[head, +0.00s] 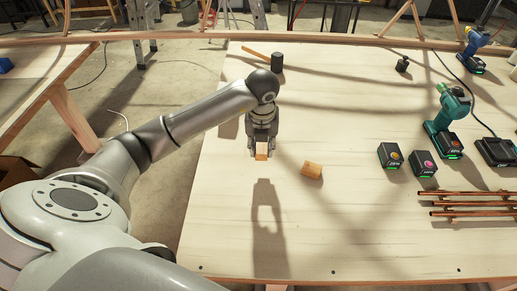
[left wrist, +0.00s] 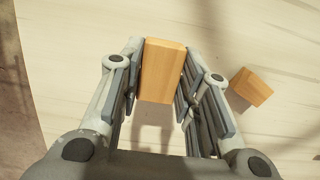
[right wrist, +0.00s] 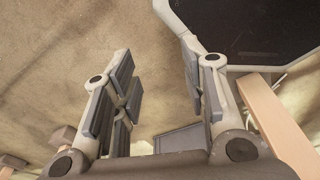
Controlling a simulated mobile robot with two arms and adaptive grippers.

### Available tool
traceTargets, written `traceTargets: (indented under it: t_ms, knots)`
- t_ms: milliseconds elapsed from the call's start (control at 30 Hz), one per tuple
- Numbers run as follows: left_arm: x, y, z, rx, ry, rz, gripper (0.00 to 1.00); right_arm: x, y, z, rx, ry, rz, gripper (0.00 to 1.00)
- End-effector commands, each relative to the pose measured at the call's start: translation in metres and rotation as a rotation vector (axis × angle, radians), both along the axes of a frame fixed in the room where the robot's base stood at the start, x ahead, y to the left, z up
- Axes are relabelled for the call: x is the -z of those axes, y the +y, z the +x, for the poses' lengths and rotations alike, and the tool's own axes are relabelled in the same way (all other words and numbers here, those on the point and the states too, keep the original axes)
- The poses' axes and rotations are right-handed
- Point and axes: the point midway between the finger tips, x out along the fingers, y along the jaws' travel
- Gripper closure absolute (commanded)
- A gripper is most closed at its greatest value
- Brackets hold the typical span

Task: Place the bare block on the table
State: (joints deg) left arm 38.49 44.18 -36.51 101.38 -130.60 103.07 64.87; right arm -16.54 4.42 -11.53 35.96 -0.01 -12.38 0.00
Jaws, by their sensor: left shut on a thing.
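My left gripper (head: 262,147) is shut on a plain wooden block (head: 261,154). In the left wrist view the block (left wrist: 162,72) stands between the two finger pads, its long side pointing away from the palm. The gripper's shadow lies apart from it on the pale wooden table (head: 225,235), so the block appears held above the top. A second wooden block (head: 312,169) lies on the table just right of the gripper, and it also shows in the left wrist view (left wrist: 252,87). My right gripper (right wrist: 160,85) is open and empty over the floor.
A mallet (head: 276,62) lies behind the left gripper. Two batteries (head: 390,155) (head: 423,163), a green drill (head: 446,115) and copper-coloured rods (head: 470,204) are at right. The table's front middle is clear. Another table (head: 35,80) stands at left.

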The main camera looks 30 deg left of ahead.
Motion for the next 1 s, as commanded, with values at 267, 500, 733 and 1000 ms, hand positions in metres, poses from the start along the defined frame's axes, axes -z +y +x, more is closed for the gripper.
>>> traceTargets:
  t_ms: [267, 500, 733, 1000]
  knots:
    - [0.021, 0.016, 0.009, -0.002, 0.000, 0.000, 0.89, -0.007, -0.004, -0.019, 0.001, 0.030, -0.007, 0.60]
    - [0.050, 0.019, 0.010, 0.000, 0.001, -0.001, 0.89, -0.025, -0.006, -0.020, 0.001, 0.032, -0.009, 0.60]
    - [0.056, 0.019, 0.011, 0.001, -0.003, 0.001, 0.89, -0.024, -0.006, -0.016, 0.001, 0.026, -0.009, 0.60]
    - [0.059, 0.019, 0.010, 0.001, -0.002, 0.000, 0.61, -0.022, -0.006, -0.013, 0.001, 0.020, -0.007, 0.60]
